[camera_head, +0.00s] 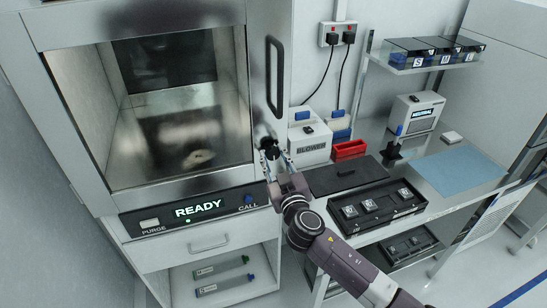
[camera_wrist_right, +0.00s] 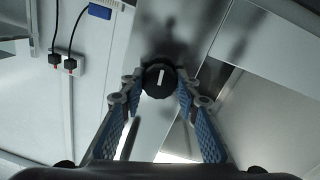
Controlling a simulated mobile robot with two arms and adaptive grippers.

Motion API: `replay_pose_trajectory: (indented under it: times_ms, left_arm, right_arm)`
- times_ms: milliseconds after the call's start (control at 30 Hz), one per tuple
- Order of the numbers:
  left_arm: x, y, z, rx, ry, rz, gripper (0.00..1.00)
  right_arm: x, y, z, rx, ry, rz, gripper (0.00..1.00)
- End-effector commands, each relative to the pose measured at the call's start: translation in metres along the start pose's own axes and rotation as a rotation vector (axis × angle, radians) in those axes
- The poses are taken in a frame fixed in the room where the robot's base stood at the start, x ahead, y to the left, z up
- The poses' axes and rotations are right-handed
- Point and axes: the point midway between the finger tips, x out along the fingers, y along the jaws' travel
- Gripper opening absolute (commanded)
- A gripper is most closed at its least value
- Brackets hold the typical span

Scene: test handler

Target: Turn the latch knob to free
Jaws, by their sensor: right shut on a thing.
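The black round latch knob (camera_head: 268,144) is on the right side of the handler's metal door frame (camera_head: 268,110), below the long dark handle. In the right wrist view the knob (camera_wrist_right: 158,80) faces me, with a white pointer line running nearly vertical in that picture. My right gripper (camera_head: 271,156) reaches up to the knob from below right. Its two blue-padded fingers are shut on the knob, one on each side, as the right wrist view also shows (camera_wrist_right: 159,92). My left gripper is not in view.
The door handle (camera_head: 275,77) stands above the knob. A panel (camera_head: 195,210) below the door reads READY, with PURGE and CALL buttons. To the right are a blower box (camera_head: 309,143), a red bin (camera_head: 349,151) and a black tray (camera_head: 400,216) with several parts.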

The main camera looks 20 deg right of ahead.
Motion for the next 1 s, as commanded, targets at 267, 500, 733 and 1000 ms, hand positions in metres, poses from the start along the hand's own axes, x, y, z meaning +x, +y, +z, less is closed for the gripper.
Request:
replay_pose_trajectory:
  times_ms: [267, 500, 733, 1000]
  left_arm:
    - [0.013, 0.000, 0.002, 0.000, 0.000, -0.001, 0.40]
    - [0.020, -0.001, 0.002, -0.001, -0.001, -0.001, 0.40]
    - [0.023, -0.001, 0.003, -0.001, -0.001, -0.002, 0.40]
    - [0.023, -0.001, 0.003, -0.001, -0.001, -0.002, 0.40]
  right_arm:
    - [0.000, -0.001, 0.002, -0.225, 0.017, 0.003, 0.05]
    - [0.000, -0.001, 0.001, -0.452, 0.033, 0.005, 0.05]
    - [0.000, 0.000, 0.001, -0.672, 0.049, 0.008, 0.05]
    - [0.000, 0.000, 0.001, -0.930, 0.066, 0.010, 0.05]
